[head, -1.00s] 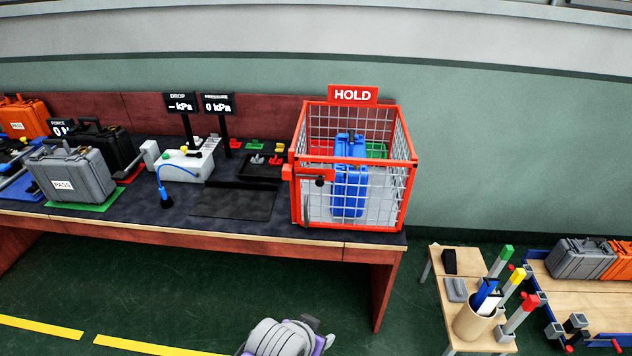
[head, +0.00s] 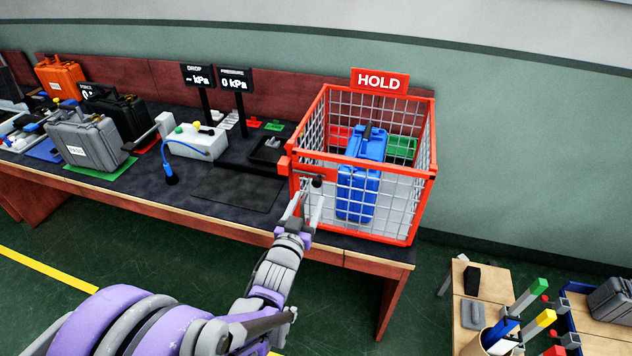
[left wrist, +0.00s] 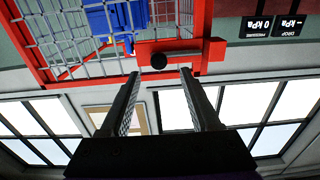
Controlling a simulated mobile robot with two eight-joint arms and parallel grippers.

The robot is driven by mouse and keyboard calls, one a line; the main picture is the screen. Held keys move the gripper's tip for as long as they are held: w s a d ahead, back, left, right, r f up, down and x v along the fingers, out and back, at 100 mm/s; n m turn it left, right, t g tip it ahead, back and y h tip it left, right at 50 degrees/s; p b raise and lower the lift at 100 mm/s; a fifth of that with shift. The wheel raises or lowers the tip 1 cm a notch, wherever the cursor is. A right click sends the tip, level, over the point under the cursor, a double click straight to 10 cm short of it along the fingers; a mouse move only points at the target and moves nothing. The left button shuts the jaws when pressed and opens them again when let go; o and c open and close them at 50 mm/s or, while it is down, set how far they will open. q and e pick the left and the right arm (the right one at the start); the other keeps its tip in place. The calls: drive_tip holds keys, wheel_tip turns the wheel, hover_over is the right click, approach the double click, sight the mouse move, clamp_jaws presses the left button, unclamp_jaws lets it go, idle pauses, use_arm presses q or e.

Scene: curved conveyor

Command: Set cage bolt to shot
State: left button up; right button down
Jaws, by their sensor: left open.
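The red wire cage (head: 424,205) stands on the bench's right end under a HOLD sign (head: 380,81). Its bolt has a red bar (head: 300,165) on the front left upper edge and a round black knob (head: 317,181). A blue case (head: 358,190) is inside the cage. My left gripper (head: 307,203) is open and empty, just below and in front of the knob. In the left wrist view, which looks upside down, the knob (left wrist: 158,61) lies between and just beyond the open fingertips (left wrist: 161,73). My right gripper is out of view.
A dark mat (head: 237,190) and a white box with a blue-handled probe (head: 195,143) lie left of the cage. A grey case (head: 92,143) stands farther left. A small wooden table (head: 465,318) is at the lower right. The floor before the bench is clear.

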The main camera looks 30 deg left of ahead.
sight(316, 185)
use_arm(q)
drive_tip(key=x, duration=0.7)
drive_tip(key=shift+w+p, duration=0.35)
drive_tip(key=shift+w, duration=0.05)
clamp_jaws()
idle(0.9)
